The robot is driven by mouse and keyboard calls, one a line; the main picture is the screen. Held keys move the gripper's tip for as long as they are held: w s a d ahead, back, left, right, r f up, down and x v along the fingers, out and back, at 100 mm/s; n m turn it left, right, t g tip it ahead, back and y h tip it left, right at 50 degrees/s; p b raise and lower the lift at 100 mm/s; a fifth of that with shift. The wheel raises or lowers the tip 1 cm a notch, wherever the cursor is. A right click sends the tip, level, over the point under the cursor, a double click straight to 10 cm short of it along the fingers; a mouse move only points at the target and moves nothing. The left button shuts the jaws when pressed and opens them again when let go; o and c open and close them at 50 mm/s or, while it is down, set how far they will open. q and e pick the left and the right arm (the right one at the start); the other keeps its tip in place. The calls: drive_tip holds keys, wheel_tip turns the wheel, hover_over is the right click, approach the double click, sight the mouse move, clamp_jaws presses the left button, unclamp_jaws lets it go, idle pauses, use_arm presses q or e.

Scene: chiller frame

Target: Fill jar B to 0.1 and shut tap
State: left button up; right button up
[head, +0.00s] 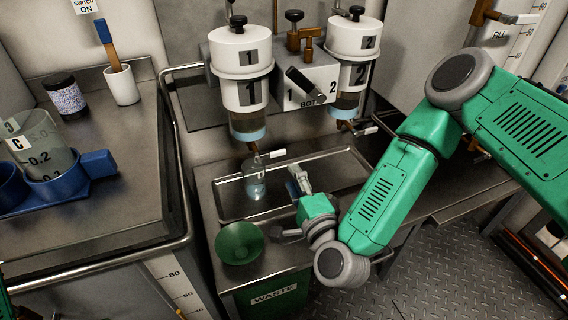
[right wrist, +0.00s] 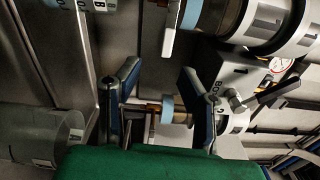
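In the head view, a clear jar (head: 255,188) stands upright on the metal tray under the outlet of cylinder 1 (head: 243,92). It looks pale blue low down; its level cannot be read. In the right wrist view, a white label with a B (right wrist: 99,4) shows at the top edge, likely on this jar. The tap under cylinder 1 has a white lever (head: 277,153), which also shows in the right wrist view (right wrist: 170,38). My right gripper (head: 298,183) is right of the jar, apart from it. Its fingers (right wrist: 165,100) are spread and empty. My left gripper is out of view.
Cylinder 2 (head: 352,62) has its own tap lever (head: 364,130). A green funnel (head: 239,243) sits above the waste bin (head: 273,297). Jar C (head: 42,152) stands in a blue holder (head: 68,187) at left. A grey cylinder labelled A (right wrist: 38,132) shows in the wrist view.

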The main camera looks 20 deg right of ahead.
sight(280, 155)
drive_tip(key=shift+s+d, duration=0.2)
drive_tip(key=shift+s, duration=1.55)
drive_tip(key=shift+n, duration=0.5)
drive_tip(key=w, duration=0.4)
drive_tip(key=w+b, duration=0.1)
drive_tip(key=w, duration=0.7)
drive_tip(key=shift+w+a+r, duration=0.1)
drive_tip(key=shift+a+r, duration=0.25)
drive_tip(key=shift+a, duration=0.05)
clamp_jaws()
